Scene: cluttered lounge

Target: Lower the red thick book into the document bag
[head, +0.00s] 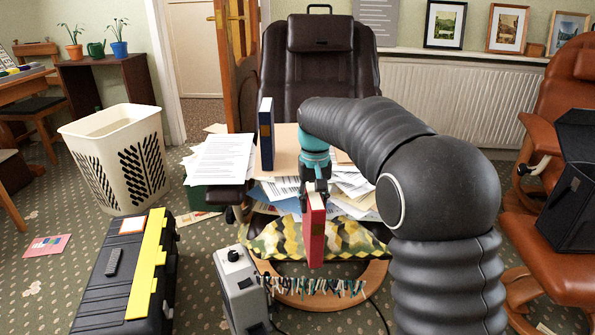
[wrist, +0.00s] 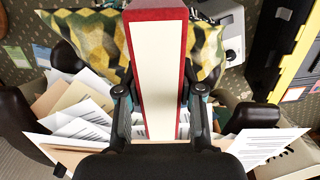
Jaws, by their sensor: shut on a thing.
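The red thick book (head: 313,230) hangs upright from my gripper (head: 315,187) in the head view, in front of the dark armchair and above the patterned cushion. In the wrist view the red book (wrist: 158,75) stands between the two fingers (wrist: 158,95), its pale page edge facing the camera and red covers at both sides. My gripper is shut on it. A black boxy bag (head: 572,190), which looks like the document bag, stands on the brown leather footstool at the right edge, well apart from the book. It is partly cut off and its inside is hidden.
A blue book (head: 266,135) stands on the paper-strewn armchair (head: 320,75). The yellow-black cushion (head: 345,238) lies below my gripper. A black toolbox (head: 115,275), grey device (head: 240,285) and cream basket (head: 118,160) stand left. The brown footstool (head: 530,235) is at right.

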